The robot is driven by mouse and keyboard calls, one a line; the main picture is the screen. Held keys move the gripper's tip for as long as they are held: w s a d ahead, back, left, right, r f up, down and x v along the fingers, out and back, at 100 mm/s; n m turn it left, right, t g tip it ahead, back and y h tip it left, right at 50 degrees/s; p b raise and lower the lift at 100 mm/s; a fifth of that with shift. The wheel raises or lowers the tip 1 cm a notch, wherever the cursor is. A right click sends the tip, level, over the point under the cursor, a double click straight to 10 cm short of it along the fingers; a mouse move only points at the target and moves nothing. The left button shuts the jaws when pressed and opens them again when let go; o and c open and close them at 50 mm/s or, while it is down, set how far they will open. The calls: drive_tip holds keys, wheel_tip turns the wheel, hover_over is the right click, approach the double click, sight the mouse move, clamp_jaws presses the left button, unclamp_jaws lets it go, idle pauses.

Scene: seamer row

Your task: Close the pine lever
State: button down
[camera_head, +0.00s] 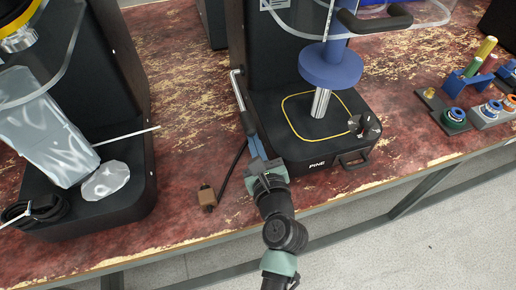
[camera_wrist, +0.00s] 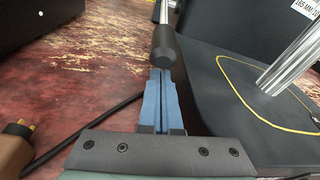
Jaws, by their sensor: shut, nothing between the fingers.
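The machine (camera_head: 290,155) labelled PINE is black, with a blue round head above a steel post. Its lever (camera_head: 237,88) is a thin silver rod with a black grip along the machine's left side. In the wrist view the lever's black grip (camera_wrist: 165,46) is straight ahead of the fingertips. My gripper (camera_head: 251,136) has its blue fingers closed together, and nothing is between them. The fingertips (camera_wrist: 162,72) are right at the near end of the grip; I cannot tell whether they touch it.
A second black machine (camera_head: 130,110) with a plastic-wrapped block stands at left. A brown plug (camera_head: 207,197) and its black cable lie beside my arm. Coloured fittings (camera_head: 454,118) on blocks are at right. The worn red tabletop (camera_head: 185,100) is bare between the machines.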

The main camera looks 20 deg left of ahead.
drive_tip(key=shift+r, duration=0.4)
drive_tip(key=shift+s, duration=0.1)
